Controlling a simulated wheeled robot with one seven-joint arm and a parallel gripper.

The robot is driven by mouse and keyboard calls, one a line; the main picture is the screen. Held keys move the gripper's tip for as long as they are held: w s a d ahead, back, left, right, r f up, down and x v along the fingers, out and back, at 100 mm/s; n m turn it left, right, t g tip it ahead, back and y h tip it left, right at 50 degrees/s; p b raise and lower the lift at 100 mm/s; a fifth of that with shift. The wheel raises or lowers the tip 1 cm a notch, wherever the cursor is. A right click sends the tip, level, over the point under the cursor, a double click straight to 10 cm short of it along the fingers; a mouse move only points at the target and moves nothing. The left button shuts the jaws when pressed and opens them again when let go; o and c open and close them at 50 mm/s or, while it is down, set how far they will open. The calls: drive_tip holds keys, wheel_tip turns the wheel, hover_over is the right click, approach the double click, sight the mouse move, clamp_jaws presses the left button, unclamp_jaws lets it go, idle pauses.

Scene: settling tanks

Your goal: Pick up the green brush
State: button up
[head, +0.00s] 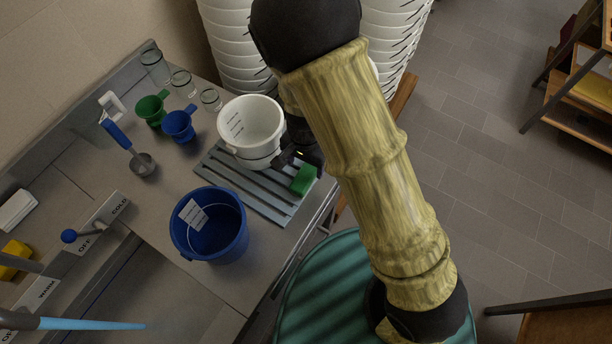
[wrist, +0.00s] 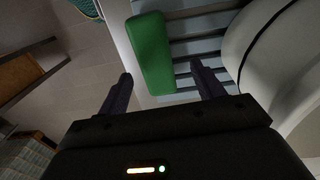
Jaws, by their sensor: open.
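The green brush (head: 303,179) shows as a plain green block on the right end of a grey slatted rack, next to a white bucket. In the wrist view the green brush (wrist: 150,52) lies just beyond my fingertips, between their lines. My gripper (wrist: 161,72) is open and empty, with one dark finger on each side. In the head view my gripper (head: 303,158) is beside the brush, partly hidden by my arm. I cannot see bristles.
The white bucket (head: 251,128) stands close to the brush on the slatted rack (head: 258,197). A blue bucket (head: 209,225) stands in front. Green (head: 151,110) and blue (head: 179,125) funnels and glass jars stand behind. Stacked white buckets (head: 231,40) rise beyond the counter.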

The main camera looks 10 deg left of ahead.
sight(307, 174)
drive_tip(key=f, duration=0.4)
drive_tip(key=shift+s+d, duration=0.2)
drive_tip(key=shift+s, duration=0.15)
drive_tip(key=shift+f, duration=0.6)
drive_tip(key=shift+c, duration=0.2)
drive_tip(key=c, duration=1.1)
